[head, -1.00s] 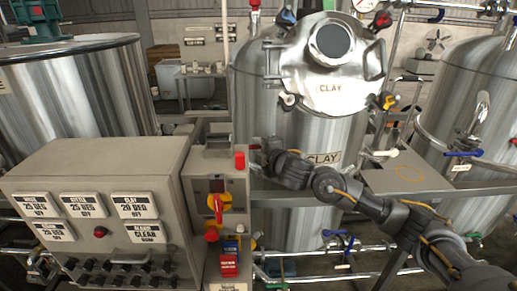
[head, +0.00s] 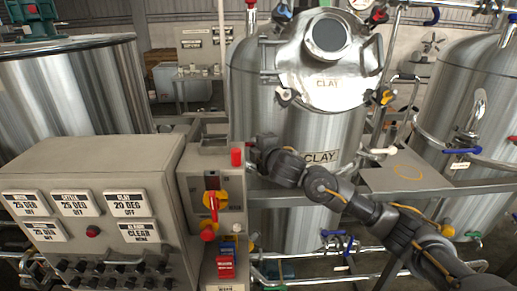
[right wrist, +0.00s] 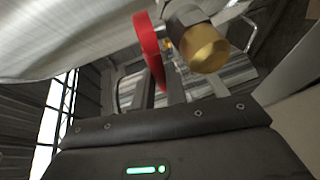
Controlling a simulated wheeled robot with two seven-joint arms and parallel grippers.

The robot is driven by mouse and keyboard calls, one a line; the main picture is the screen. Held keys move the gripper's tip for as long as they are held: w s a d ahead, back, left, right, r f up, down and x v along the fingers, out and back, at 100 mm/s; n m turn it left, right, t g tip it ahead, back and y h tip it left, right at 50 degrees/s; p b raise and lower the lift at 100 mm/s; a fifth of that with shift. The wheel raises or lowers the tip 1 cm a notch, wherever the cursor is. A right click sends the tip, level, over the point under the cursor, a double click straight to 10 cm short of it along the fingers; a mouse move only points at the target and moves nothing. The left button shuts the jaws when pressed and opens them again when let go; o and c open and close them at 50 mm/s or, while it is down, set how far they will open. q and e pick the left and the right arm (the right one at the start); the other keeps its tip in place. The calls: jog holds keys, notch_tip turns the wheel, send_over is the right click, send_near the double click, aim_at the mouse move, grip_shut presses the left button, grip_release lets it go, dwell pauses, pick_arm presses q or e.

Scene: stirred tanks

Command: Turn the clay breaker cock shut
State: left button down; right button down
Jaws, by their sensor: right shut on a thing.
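The clay tank (head: 300,130) is a steel vessel with a round "CLAY" lid in the head view. My right gripper (head: 254,148) is at its left front side, beside the grey control box; its fingertips are too small there to make out. In the right wrist view a red lever (right wrist: 149,50) lies at the dark fingers (right wrist: 160,92), next to a brass-ended fitting (right wrist: 205,48). My right gripper is shut on this red lever, seemingly the cock's handle; the exact contact is partly hidden. My left gripper is not in view.
A grey control box (head: 200,170) with a red-and-yellow rotary switch (head: 211,205) stands just left of my right gripper. A panel with readout plates (head: 75,203) is farther left. Pipes with blue-handled valves (head: 335,237) run below my right arm.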

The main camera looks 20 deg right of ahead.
jog(key=c, duration=1.4)
grip_release()
jog(key=v, duration=1)
jog(key=shift+s+r, duration=0.15)
jog(key=shift+s, duration=0.2)
